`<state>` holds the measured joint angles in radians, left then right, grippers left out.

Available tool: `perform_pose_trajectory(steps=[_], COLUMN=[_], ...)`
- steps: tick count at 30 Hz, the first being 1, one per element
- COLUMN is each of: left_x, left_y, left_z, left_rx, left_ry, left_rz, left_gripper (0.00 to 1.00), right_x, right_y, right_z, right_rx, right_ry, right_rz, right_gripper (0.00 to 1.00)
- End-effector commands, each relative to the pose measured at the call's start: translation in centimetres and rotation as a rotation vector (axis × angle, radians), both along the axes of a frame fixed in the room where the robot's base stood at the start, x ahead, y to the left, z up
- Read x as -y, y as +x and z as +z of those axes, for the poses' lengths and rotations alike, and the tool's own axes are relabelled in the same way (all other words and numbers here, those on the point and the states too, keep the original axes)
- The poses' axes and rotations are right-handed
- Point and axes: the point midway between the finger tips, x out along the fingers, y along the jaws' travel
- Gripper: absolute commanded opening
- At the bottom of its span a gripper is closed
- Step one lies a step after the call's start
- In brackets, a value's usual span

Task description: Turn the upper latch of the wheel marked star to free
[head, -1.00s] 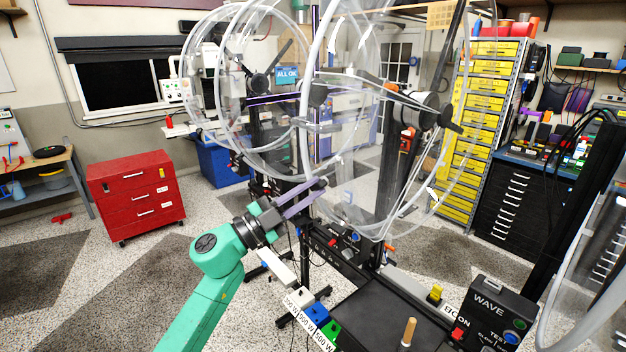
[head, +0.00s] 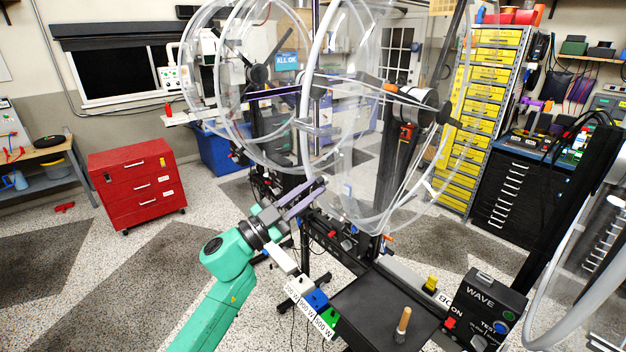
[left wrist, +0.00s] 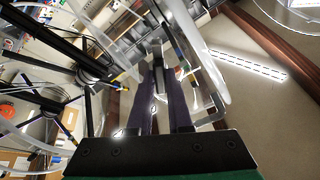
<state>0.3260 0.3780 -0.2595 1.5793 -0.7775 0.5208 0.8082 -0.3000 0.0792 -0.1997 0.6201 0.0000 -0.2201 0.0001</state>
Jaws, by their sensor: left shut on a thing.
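Two large clear acrylic wheels stand on a dark frame in the head view: a left one (head: 190,90) and a larger right one (head: 307,105) with a dark hub and spokes. I cannot make out a star mark on either. My left gripper (head: 317,187) reaches to the low front of the wheels, its purple fingers angled up to the right. In the left wrist view the fingers (left wrist: 163,80) are close together on a small pale piece (left wrist: 158,62) beside a clear rim, seemingly a latch. Its setting is unclear. My right gripper is out of view.
A black bench top (head: 385,305) with a wooden-handled tool (head: 403,325) and a WAVE box (head: 487,310) lies at the front right. Another clear wheel (head: 560,285) stands at the right edge. A red drawer cabinet (head: 137,184) is at left, with open floor around it.

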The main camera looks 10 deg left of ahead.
Motion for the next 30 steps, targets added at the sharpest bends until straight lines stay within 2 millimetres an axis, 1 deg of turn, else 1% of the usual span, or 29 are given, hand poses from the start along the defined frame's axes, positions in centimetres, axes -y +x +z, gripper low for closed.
perform_pose_trajectory(steps=[1,3,10,15,16,17,18,27,30], left_x=[0.13,0.11,0.14,0.29,0.23,0.21,0.21,0.15,-0.28], left_y=[-0.08,-0.06,-0.08,-0.22,-0.17,-0.16,-0.15,-0.16,-0.58], left_z=[-0.09,-0.09,-0.08,-0.06,-0.04,-0.04,-0.05,-0.05,-0.31], left_rx=[-0.067,-0.112,-0.129,-0.348,-0.342,-0.34,-0.34,-0.336,-0.337], left_ry=[-0.08,-0.134,-0.156,-0.419,-0.413,-0.411,-0.41,-0.407,-0.406], left_rz=[-0.028,-0.044,-0.052,-0.138,-0.135,-0.134,-0.134,-0.131,-0.129], left_gripper=[0.0,0.0,0.0,0.0,0.29,0.4,0.55,0.55,0.55], right_x=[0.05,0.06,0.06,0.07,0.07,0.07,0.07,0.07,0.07], right_y=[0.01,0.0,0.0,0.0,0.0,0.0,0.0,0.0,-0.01], right_z=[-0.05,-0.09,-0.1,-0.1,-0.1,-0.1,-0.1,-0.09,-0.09], right_rx=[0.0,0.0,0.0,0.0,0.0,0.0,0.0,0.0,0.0], right_ry=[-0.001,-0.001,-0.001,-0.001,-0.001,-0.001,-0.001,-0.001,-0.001], right_rz=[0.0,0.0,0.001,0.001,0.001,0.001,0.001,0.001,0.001], right_gripper=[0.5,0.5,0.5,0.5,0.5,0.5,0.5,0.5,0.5])
